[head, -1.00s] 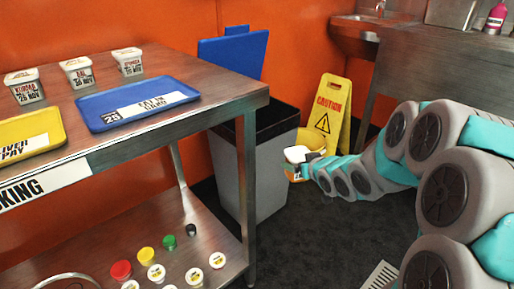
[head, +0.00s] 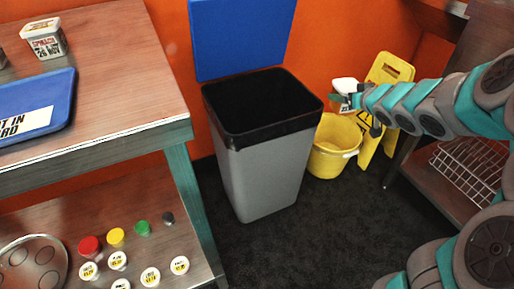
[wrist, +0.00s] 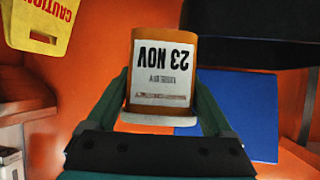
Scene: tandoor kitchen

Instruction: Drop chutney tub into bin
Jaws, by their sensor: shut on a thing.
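My gripper (wrist: 160,105) is shut on a chutney tub (wrist: 162,52), which fills the space between the fingers in the wrist view. The tub is orange with a white label reading "23 NOV", upside down in that view. In the head view the tub (head: 346,86) shows white at the end of my arm, right of the bin and a little above its rim level in the picture. The bin (head: 262,178) is grey with a black liner and an open top. Its blue lid (head: 240,38) stands raised behind it. The inside of the bin looks dark.
A yellow bucket (head: 330,160) and a yellow caution sign (head: 388,75) stand right of the bin. A steel table (head: 110,80) with a blue tray (head: 35,118) is at the left; several small tubs sit on its lower shelf. Dark floor (head: 300,235) lies open in front.

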